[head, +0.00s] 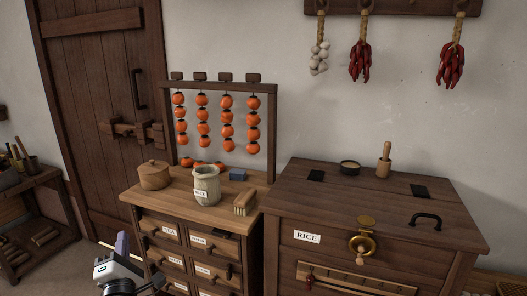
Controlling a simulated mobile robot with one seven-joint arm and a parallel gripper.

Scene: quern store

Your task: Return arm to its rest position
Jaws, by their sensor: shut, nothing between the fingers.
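My gripper (121,245) shows at the lower left of the head view, in front of the left side of a small drawer cabinet (189,238). Its fingers are shut with nothing visible between them. Part of my white and black wrist shows just below it, cut off by the bottom edge. The rest of the arm is out of view.
On the cabinet stand a lidded wooden pot (154,176), a labelled jar (206,187) and a brush (244,203), with strung persimmons (202,115) behind. A rice chest (380,225) fills the right. A low shelf (40,215) stands at left.

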